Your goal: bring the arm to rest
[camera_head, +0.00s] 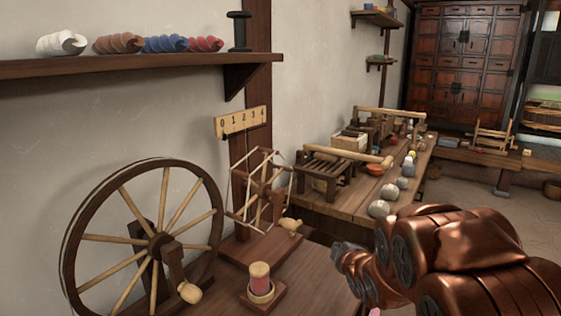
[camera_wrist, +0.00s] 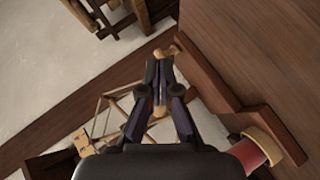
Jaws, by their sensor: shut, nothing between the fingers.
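My arm (camera_head: 440,262) reaches in from the lower right of the head view, copper coloured. In that view its dark end is at the right side of the near table, and the fingers are hard to make out. In the wrist view my gripper (camera_wrist: 160,75) shows with its dark fingers together and nothing between them. The fingertips are near a pale wooden knob (camera_wrist: 167,52); I cannot tell if they touch it. A spool of red thread (camera_head: 260,276) stands upright on a small wooden base on the near table, apart from the gripper. It also shows in the wrist view (camera_wrist: 247,155).
A spinning wheel (camera_head: 150,240) and a skein winder (camera_head: 262,192) stand on the near table (camera_head: 310,280). A shelf (camera_head: 130,66) with coloured yarn hangs above. A farther bench (camera_head: 340,208) holds round grey stones (camera_head: 378,208) and wooden tools. Open floor (camera_head: 460,190) lies right of the bench.

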